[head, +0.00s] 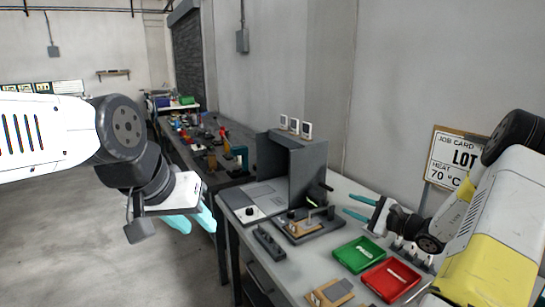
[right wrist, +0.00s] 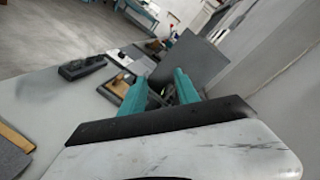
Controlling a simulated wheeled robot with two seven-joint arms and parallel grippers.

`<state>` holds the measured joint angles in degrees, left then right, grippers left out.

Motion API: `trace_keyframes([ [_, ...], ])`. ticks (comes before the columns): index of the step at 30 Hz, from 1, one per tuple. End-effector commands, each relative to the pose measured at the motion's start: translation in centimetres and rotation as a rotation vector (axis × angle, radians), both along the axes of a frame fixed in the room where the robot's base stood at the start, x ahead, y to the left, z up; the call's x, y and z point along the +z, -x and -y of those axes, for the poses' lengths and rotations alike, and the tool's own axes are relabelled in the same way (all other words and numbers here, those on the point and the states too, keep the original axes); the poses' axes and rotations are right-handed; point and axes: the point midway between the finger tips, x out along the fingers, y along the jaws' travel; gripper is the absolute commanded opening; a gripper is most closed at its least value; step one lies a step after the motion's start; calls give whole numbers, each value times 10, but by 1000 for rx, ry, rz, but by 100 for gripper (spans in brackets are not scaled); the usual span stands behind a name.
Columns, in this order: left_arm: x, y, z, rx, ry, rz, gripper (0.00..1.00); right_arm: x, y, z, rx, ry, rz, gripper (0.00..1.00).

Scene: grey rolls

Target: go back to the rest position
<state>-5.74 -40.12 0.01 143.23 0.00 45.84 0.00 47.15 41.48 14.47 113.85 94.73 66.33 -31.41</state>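My right gripper (head: 347,203) is above the right part of the bench, behind the green tray. Its teal fingers point left and stand apart. In the right wrist view the right gripper (right wrist: 162,76) shows a clear gap with nothing held, and a dark fixture lies beyond it.
The grey bench (head: 343,187) bears a tall dark hood (head: 290,165), a clamp fixture (head: 306,223), a black block (head: 268,243), a green tray (head: 358,254), and a red tray (head: 389,280). A job card (head: 452,158) stands near the wall. The floor (head: 100,240) at left is clear.

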Motion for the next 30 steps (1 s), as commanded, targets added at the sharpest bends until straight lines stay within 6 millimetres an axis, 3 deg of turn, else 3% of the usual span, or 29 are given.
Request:
trace_keyframes([
  [5,0,0,0,0,0,0,36,26,17,-42,139,102,2,38],
  [11,0,0,0,0,0,0,36,59,57,-99,349,287,5,38],
  [15,0,0,0,0,0,0,36,85,109,-143,539,502,16,38],
  [18,0,0,0,0,0,0,36,98,150,-163,657,677,30,38],
  [23,0,0,0,0,0,0,36,116,210,-173,788,970,76,38],
  [30,0,0,0,0,0,0,36,139,279,-156,856,1404,202,38],
])
